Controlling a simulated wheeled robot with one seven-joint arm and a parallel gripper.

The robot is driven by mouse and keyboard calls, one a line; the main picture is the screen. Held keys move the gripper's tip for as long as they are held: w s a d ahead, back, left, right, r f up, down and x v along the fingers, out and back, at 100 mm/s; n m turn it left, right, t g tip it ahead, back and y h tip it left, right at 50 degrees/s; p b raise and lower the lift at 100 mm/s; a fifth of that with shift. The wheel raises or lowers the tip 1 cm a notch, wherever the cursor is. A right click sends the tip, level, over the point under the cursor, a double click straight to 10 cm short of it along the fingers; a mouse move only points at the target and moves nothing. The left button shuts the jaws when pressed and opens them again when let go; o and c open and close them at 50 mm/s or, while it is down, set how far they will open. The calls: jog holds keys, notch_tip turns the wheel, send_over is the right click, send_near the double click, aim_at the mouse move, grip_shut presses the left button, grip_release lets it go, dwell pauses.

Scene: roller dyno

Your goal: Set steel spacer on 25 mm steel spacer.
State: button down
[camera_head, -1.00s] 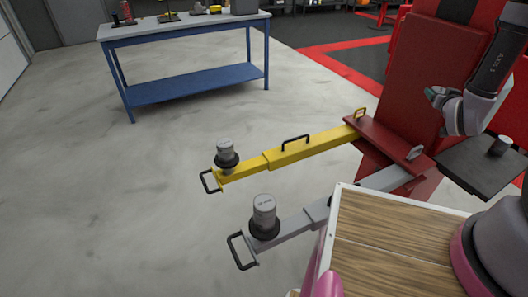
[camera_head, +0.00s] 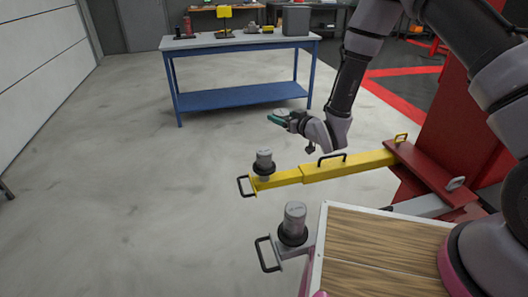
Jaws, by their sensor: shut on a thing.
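Two grey steel spacers stand upright on round black pads at the arm ends of a red lift. One spacer (camera_head: 264,156) is on the yellow arm (camera_head: 345,166), the other, taller-looking spacer (camera_head: 295,213) on the grey arm (camera_head: 292,252). Both carry small markings too fine to read, so I cannot tell which is the 25 mm one. My gripper (camera_head: 277,117), with teal fingertips, is shut on a small grey thing, probably the steel spacer, mostly hidden by the fingers. It is in the air, above and slightly right of the yellow arm's spacer in the picture, apart from it.
Black handles (camera_head: 243,186) stick out at the arm ends, and another handle (camera_head: 331,158) stands on the yellow arm. The red lift post (camera_head: 448,110) is at the right. A blue workbench (camera_head: 240,95) stands behind. The floor at left is clear. A wooden-topped surface (camera_head: 385,250) is in front.

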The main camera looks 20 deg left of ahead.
jog(key=s+a+n+g+y, duration=0.1)
jog(key=s+a, duration=0.3)
jog(key=a, duration=0.1)
send_over(264, 151)
notch_tip(264, 151, down, 6)
jog(key=shift+r, duration=0.1)
jog(key=shift+w+f, duration=0.1)
jog(key=shift+f, duration=2.2)
jog(key=shift+f, duration=0.15)
grip_release()
jog(key=v, duration=1.2)
